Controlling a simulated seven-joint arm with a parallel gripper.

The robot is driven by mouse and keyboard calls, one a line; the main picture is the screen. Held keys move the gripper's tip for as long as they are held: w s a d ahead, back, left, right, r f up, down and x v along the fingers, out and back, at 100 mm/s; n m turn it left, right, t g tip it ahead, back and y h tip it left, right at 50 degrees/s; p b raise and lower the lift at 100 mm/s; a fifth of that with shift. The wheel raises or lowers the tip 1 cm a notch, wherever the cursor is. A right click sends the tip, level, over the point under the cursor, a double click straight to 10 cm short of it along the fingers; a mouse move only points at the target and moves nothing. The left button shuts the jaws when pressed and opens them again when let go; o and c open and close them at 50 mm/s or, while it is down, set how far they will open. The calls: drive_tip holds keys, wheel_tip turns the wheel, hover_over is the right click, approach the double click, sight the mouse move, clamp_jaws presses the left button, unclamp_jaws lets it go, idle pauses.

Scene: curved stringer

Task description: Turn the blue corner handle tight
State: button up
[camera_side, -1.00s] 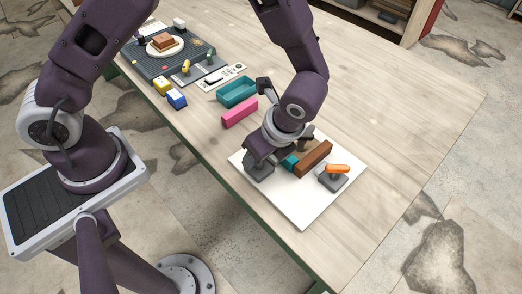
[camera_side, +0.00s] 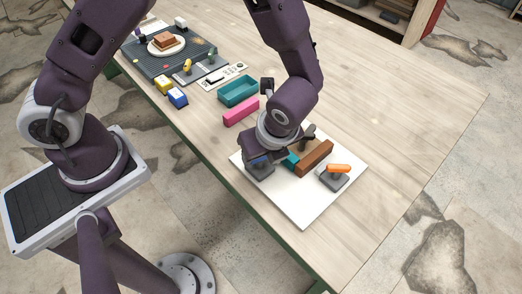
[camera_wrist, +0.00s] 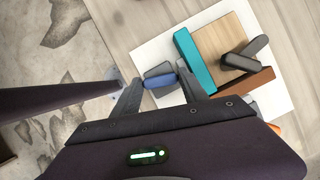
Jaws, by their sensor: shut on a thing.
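The blue corner handle (camera_wrist: 160,81) lies between my gripper's fingers in the wrist view, on a dark grey clamp base (camera_side: 262,174) at the left corner of the white board (camera_side: 303,211). My gripper (camera_wrist: 163,92) is shut on the blue handle. In the side view my gripper (camera_side: 258,158) hides most of the handle, with a little blue showing below it. How tight the handle is cannot be seen.
Beside the handle are a teal strip (camera_wrist: 196,62), a wooden block (camera_wrist: 222,38), a brown bar (camera_side: 315,157) and a dark handle (camera_wrist: 246,54). An orange handle (camera_side: 339,168) is at the board's right. A pink block (camera_side: 241,112) and teal tray (camera_side: 238,91) lie behind.

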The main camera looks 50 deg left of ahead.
drive_tip(key=o, duration=1.4)
